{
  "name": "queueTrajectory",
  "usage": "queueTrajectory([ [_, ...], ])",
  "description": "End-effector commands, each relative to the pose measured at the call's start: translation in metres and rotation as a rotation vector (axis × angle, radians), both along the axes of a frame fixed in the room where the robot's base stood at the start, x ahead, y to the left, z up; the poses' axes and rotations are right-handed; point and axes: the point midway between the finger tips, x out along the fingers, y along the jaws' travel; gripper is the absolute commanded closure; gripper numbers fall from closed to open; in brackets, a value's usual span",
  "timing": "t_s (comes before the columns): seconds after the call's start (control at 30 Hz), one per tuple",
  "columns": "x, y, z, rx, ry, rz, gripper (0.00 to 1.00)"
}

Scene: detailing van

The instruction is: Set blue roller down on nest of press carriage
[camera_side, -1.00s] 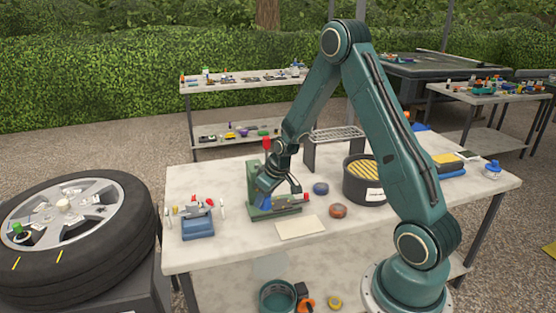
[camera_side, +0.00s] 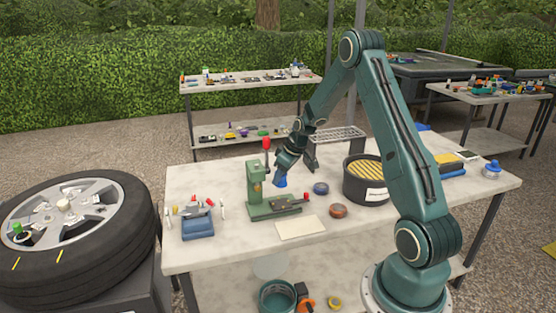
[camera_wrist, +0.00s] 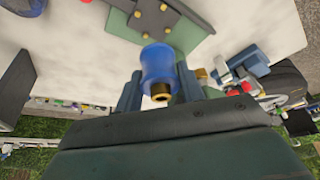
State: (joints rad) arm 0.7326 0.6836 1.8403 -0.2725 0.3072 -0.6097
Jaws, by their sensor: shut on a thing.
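The blue roller (camera_side: 280,182) is held in my gripper (camera_side: 281,176), above the green press (camera_side: 256,182) and apart from its base. In the wrist view, the roller (camera_wrist: 158,66) with its brass end sits between the two fingers of my gripper (camera_wrist: 159,90), which is shut on it. The press carriage (camera_side: 286,204) is the dark slide on the press base, with a red knob at its right end. The nest is too small to make out in the side view. In the wrist view, part of the press (camera_wrist: 180,33) with brass bolts lies beyond the roller.
A blue puck (camera_side: 320,188) and a brown puck (camera_side: 338,210) lie right of the press. A dark round pot (camera_side: 352,190) stands further right. A blue tool holder (camera_side: 198,229) stands left. A pale card (camera_side: 300,228) lies in front, and a wire rack (camera_side: 338,134) stands behind.

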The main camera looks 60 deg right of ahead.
Motion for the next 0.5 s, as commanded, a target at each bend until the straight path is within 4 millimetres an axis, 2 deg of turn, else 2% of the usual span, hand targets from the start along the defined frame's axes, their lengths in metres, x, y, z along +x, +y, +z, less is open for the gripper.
queueTrajectory([
  [0.27, 0.0, 0.0, -0.004, 0.001, 0.0, -0.001, 0.86],
  [0.5, 0.0, 0.0, -0.016, 0.0, 0.0, -0.001, 0.86],
])
